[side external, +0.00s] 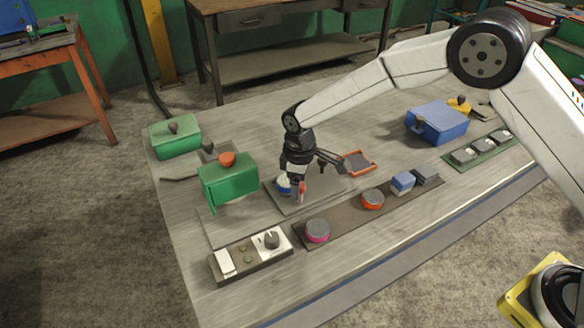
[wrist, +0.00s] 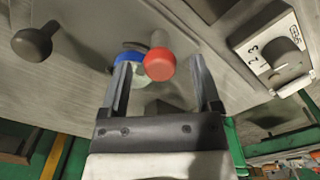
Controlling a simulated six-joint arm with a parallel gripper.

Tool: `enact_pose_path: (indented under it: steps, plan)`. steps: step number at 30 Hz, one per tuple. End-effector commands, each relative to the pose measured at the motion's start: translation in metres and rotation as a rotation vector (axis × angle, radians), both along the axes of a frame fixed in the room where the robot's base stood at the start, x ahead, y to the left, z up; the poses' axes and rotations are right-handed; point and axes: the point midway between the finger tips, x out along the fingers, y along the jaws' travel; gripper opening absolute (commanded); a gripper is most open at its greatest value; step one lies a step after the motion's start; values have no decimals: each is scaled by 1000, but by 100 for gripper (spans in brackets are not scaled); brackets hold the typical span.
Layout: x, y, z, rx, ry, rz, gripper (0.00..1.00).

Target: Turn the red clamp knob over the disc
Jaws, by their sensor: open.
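The red clamp knob (wrist: 160,64) shows in the wrist view, round-topped on a pale stem. It lies between the two fingers of my gripper (wrist: 159,68), with a gap on both sides. A blue disc-like piece (wrist: 128,57) with a pale part below it shows beside the knob, partly hidden by the left finger. In the side view my gripper (side external: 298,183) points down over a grey plate (side external: 325,198), with the red knob (side external: 302,187) at its fingers and the blue and white piece (side external: 283,184) just left. My gripper is open; I cannot tell whether a finger touches the knob.
A green box with an orange knob (side external: 229,182) stands left of the plate. A panel with a dial (side external: 266,241) is at front left. A dark strip (side external: 340,219) holds coloured pieces in front. An orange-rimmed tray (side external: 359,162) and a blue box (side external: 437,122) lie right.

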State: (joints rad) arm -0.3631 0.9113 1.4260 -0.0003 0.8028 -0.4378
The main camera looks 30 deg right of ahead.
Motion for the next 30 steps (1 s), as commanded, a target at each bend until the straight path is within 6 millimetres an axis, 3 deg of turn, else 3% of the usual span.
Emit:
enact_pose_path:
  steps: [8,21,30]
  plan:
    - [0,0,14,1,-1,0,81]
    - [0,0,67,1,-2,0,81]
    - [0,0,79,1,-1,0,81]
